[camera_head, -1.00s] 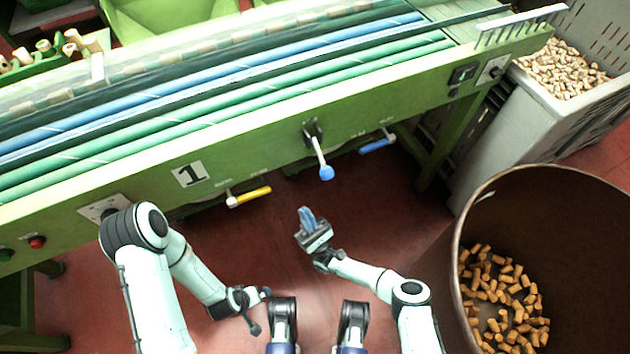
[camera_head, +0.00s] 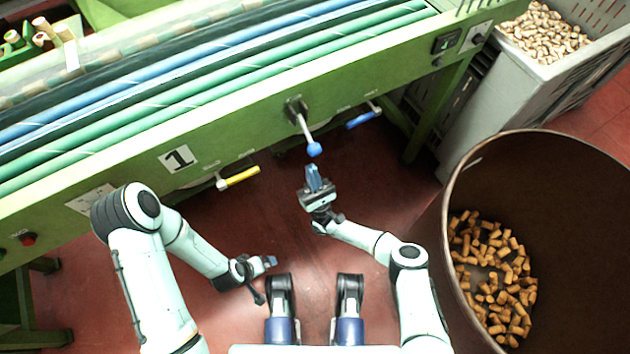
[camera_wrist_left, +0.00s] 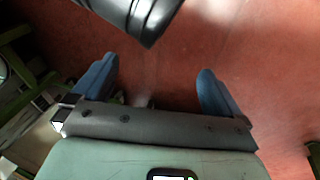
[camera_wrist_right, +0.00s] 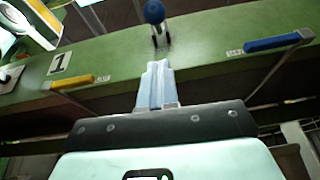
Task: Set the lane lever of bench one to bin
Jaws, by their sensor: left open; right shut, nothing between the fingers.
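Bench one is the green bench with a "1" plate (camera_head: 179,158) on its front. A lever with a blue ball knob (camera_head: 314,149) sticks out from its front, pointing down and slightly right in the head view. In the right wrist view the blue knob (camera_wrist_right: 154,12) is at the top, straight beyond the fingers. My right gripper (camera_head: 314,172) is shut and empty, just below the knob and apart from it in the head view. My left gripper (camera_wrist_left: 155,92) is open and empty, low over the floor; it shows small in the head view (camera_head: 268,264).
A yellow handle (camera_head: 240,177) and a blue handle (camera_head: 364,119) hang below the bench front, either side of the lever. A big brown drum (camera_head: 455,190) with corks stands at right, a grey crate (camera_head: 497,105) behind it. Red floor is clear between the arms.

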